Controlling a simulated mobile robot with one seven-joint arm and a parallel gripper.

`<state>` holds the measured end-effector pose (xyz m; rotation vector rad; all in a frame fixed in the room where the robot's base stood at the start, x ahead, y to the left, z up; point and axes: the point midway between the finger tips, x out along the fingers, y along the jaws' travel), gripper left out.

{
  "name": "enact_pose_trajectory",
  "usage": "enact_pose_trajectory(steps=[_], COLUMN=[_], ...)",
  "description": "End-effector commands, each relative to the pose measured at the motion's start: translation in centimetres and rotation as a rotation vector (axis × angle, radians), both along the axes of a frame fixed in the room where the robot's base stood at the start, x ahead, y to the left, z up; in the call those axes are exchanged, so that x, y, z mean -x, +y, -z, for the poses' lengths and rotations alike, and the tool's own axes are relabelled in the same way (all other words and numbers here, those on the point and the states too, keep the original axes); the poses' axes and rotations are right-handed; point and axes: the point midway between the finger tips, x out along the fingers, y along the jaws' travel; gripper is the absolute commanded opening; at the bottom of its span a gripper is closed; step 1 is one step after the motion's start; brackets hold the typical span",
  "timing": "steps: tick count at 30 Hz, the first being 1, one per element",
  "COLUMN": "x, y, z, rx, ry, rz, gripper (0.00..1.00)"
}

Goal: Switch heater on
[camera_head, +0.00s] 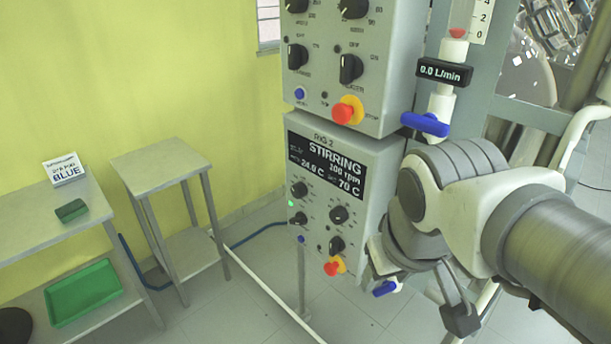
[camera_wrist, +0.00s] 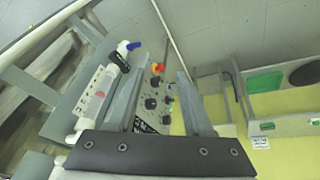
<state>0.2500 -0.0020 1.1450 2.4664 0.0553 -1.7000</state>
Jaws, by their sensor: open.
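The lower control box (camera_head: 345,160), marked RIG 2, has a dark display (camera_head: 326,165) reading STIRRING, 200 rpm, 24.0 C and 70 C. Below it are black knobs: upper left (camera_head: 299,189), upper right (camera_head: 339,214), lower left (camera_head: 299,218) and lower right (camera_head: 336,244). A green light (camera_head: 291,203) glows at the left edge. The knob labels are too small to read, so I cannot tell which is the heater's. In the wrist view my gripper (camera_wrist: 160,76) is open and empty, with the panel (camera_wrist: 153,112) between and beyond its fingers.
Red-and-yellow stop buttons sit low on the lower box (camera_head: 334,267) and upper box (camera_head: 347,110). A blue valve handle (camera_head: 425,124) sticks out beside the boxes. A side table (camera_head: 160,162) and a shelf with a green tray (camera_head: 84,292) stand left. Floor in front is mostly clear.

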Motion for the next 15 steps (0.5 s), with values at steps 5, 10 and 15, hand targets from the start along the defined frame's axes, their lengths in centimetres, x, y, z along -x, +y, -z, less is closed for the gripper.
enact_pose_trajectory(steps=[5,10,15], x=[-1.1,-2.6,-4.7], y=[-0.2,-0.4,-0.1], z=[4.1,6.9,9.3], rx=[0.200,0.414,0.646], ry=[0.218,0.399,0.559], rz=[-0.200,-0.391,-0.580], gripper=[0.51,0.51,0.51])
